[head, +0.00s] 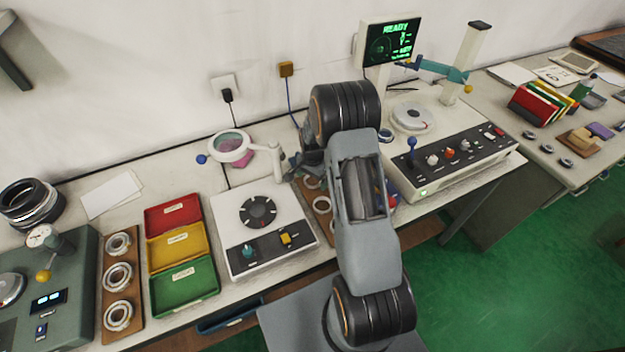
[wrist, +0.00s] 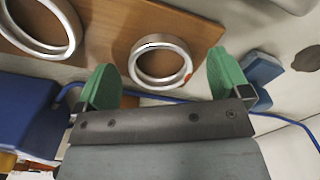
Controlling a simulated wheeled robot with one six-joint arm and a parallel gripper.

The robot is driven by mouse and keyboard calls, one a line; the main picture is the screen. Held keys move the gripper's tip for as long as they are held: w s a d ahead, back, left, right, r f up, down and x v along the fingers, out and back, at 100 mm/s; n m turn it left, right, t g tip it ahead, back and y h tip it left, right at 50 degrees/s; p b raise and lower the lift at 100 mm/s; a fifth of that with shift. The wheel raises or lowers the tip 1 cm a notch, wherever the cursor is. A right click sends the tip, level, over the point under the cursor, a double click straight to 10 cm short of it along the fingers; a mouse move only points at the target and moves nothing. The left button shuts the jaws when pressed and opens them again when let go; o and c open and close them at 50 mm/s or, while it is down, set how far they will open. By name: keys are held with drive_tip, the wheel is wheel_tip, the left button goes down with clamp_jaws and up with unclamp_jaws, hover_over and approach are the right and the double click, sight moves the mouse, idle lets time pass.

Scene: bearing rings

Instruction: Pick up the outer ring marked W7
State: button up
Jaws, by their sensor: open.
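My gripper (wrist: 164,78) is open, with its two green fingertips apart in the wrist view. A silver ring (wrist: 137,66) lies flat on a brown wooden board (wrist: 110,45), between and just beyond the fingertips. It has a small red-orange mark on its lower right rim. A larger-looking silver ring (wrist: 66,15) lies on the board at the upper left, cut by the picture edge. I cannot read W7 on either ring. In the head view two rings (head: 312,182) show on a board partly hidden by my arm. My fingertips are hidden there.
In the wrist view a blue block (wrist: 262,68) lies right of the fingers, a blue bin (wrist: 35,118) at left, and a blue cable (wrist: 200,100) runs behind them. In the head view a white tester (head: 225,225) and a console (head: 480,160) flank my arm.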

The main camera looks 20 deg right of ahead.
drive_tip(key=shift+f, duration=0.15)
drive_tip(key=shift+c, duration=0.4)
drive_tip(key=c, duration=1)
drive_tip(key=shift+o, duration=0.2)
